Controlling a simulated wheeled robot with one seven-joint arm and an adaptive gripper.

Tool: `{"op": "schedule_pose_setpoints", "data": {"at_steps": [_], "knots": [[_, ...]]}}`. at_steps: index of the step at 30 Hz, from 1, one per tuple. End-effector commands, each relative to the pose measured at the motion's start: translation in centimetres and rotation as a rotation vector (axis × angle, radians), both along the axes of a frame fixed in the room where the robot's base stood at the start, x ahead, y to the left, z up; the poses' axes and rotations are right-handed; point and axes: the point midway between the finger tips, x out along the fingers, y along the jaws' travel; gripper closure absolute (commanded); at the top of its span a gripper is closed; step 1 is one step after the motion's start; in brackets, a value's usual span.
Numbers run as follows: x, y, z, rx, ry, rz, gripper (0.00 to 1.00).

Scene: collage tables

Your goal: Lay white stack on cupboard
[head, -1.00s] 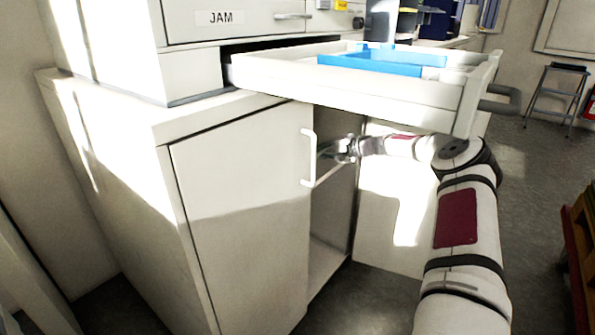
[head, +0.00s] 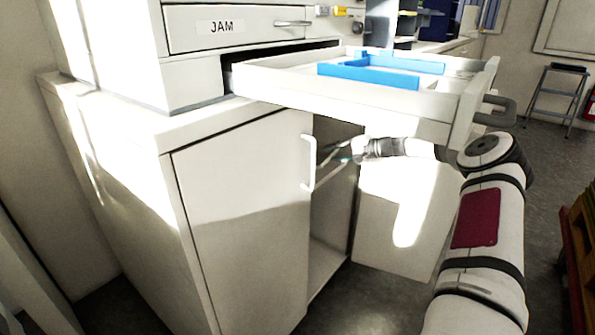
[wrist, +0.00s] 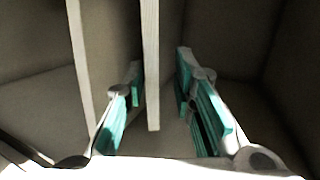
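The cupboard (head: 240,210) is a white cabinet with a light-coloured top (head: 125,118). Its left door has a white handle (head: 308,162), and beside it the front stands open onto a dark inside (head: 332,215). My gripper (head: 328,167) is at this opening, close to the handle. In the wrist view my gripper (wrist: 155,85) is open, with teal pads spread apart. A narrow pale bar (wrist: 150,60) runs between the fingers, apparently without touching them; I cannot tell what it belongs to. I cannot make out a white stack in either view.
A pulled-out white drawer (head: 400,103) overhangs my arm, holding a blue tray-like item (head: 368,77). An open white panel (head: 385,225) stands right of the opening. Floor (head: 535,170) is clear towards the step stool (head: 553,97).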

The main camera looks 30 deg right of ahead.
Motion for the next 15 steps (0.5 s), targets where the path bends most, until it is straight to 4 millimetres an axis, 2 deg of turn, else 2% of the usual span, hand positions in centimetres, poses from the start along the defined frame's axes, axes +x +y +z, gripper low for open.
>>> {"op": "schedule_pose_setpoints", "data": {"at_steps": [6,15], "knots": [[-1.5,-0.8,0.7,-0.001,0.000,0.000,0.77],[-1.6,-0.9,0.7,-0.001,0.000,0.000,0.77]]}}
